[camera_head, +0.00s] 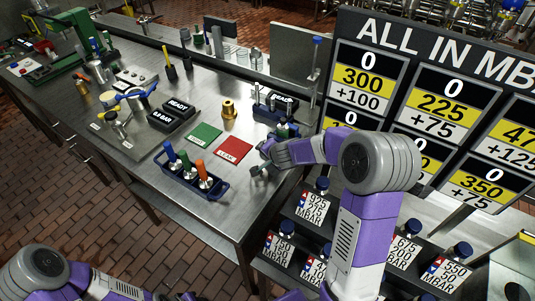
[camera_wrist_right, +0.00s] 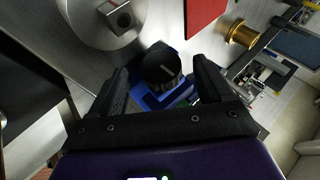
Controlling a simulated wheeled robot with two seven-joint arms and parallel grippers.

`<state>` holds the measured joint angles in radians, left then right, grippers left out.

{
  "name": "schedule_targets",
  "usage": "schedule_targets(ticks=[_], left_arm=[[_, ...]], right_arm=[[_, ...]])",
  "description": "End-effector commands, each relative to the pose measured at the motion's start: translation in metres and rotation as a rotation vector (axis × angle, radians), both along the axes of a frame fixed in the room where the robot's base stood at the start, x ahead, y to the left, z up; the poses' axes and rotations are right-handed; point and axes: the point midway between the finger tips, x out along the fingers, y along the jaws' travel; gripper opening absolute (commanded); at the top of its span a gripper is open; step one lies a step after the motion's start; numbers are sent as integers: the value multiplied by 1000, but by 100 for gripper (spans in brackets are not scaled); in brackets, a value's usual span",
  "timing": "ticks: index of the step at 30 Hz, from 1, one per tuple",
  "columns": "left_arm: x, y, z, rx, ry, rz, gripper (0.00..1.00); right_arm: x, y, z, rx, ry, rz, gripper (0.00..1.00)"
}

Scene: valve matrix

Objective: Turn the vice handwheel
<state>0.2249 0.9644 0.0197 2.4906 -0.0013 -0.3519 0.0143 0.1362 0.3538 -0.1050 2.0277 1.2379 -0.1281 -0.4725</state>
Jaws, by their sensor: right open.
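A dark round knob (camera_wrist_right: 162,65) with a pale mark, which looks like the vice handwheel, sits on a blue body (camera_wrist_right: 150,101) in the right wrist view. The fingers of my right gripper (camera_wrist_right: 161,88) are open on either side of it. I cannot tell whether they touch it. In the head view my right gripper (camera_head: 262,158) is at the bench's right side, beside the red mat (camera_head: 233,150), and my wrist hides most of the vice area. My left arm shows at the bottom left, but its gripper is not in view.
A blue rack (camera_head: 195,180) of coloured-handled tools, a green mat (camera_head: 204,134) and a brass fitting (camera_head: 229,109) are on the bench near my right gripper. The number board (camera_head: 425,90) rises at the right. Labelled weights (camera_head: 312,205) stand below it.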

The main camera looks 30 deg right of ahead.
Motion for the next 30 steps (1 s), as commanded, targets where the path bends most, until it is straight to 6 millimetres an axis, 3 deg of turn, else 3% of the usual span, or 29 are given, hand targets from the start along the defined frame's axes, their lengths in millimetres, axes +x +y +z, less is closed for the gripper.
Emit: schedule_targets(ticks=[1,6,12,23,30], left_arm=[[0,0,7,0,0,0,43],[0,0,21,0,0,0,43],[0,0,28,0,0,0,43],[0,0,29,0,0,0,43],[0,0,65,0,0,0,43]], right_arm=[[-6,0,12,0,-2,0,80],[-25,2,34,-1,-3,1,80],[-37,3,45,-1,-2,1,80],[-38,3,46,-1,-1,0,80],[-38,3,83,-1,-2,1,80]])
